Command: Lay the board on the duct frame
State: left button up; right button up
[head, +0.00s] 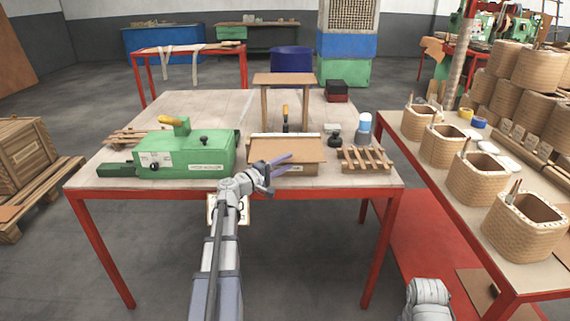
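A flat brown board (300,150) lies level over a low box-like base near the table's front edge, in the middle of the head view. A slatted wooden frame (366,158) lies on the table just right of it; I cannot tell for sure which of these is the duct frame. My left gripper (287,163) is at the board's front left edge. Its two purple fingers are apart and overlap the board's front edge in the picture. Whether they touch the board cannot be made out. My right gripper is not in view.
A green machine (187,152) stands left of the board. A small wooden stand (283,79) is behind it. A blue-capped bottle (364,128) and a dark knob-like tool (334,136) stand behind the slats.

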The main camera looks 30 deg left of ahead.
pick_arm(q)
jog(key=shift+s, duration=0.1)
jog(key=v, duration=0.7)
jog(key=shift+s, duration=0.3)
jog(key=shift+a, duration=0.1)
dwell(0.4)
jog(key=s+d+f+m+g+h+p, duration=0.15)
jog(key=d+m+g+p, duration=0.4)
jog(key=d, duration=0.95)
jog(key=s+d+m+g+h+p, duration=0.2)
jog(key=d+m+g+p, duration=0.35)
jog(key=d, duration=0.95)
jog(key=s+d+r+m+g+y+p, duration=0.2)
jog(key=s+d+y+p, duration=0.3)
jog(key=s, duration=0.3)
jog(key=s+d+r+m+g+y+p, duration=0.2)
jog(key=s+d+m+g+y+p, duration=0.2)
jog(key=s+p, duration=0.4)
jog(key=shift+s+d+m+g+y, duration=0.3)
jog(key=shift+s+d+m+y, duration=0.15)
jog(key=shift+s+d+m, duration=0.3)
